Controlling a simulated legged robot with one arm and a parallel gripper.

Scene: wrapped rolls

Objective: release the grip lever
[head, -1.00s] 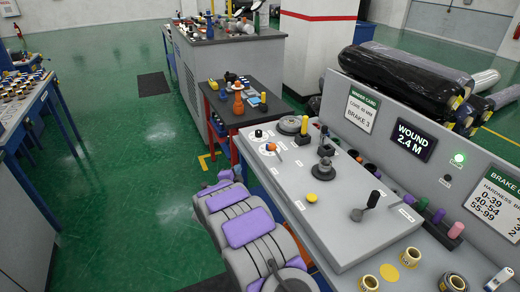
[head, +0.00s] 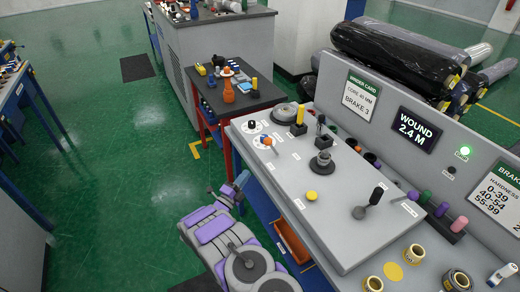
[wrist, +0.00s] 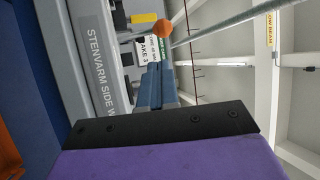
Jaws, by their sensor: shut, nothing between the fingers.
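The console panel (head: 325,220) carries several levers, and their labels are too small to read, so I cannot tell which is the grip lever. A small orange-tipped lever (head: 267,141) is near its left end. A yellow-handled lever (head: 300,117) stands behind that, and a black-knobbed lever (head: 376,196) leans at the right. My gripper (head: 241,181) is left of the panel's left edge, apart from the levers. In the wrist view my gripper's blue-grey fingers (wrist: 155,82) are together and empty. An orange ball (wrist: 162,29) shows beyond their tips.
A small dark-topped table (head: 240,98) with an orange bottle-like object (head: 228,90) stands behind my gripper. Black-wrapped rolls (head: 385,62) lie behind the console's upright board. A lit display (head: 417,135) reads "WOUND 2.4 M". Green floor (head: 140,180) is open at left.

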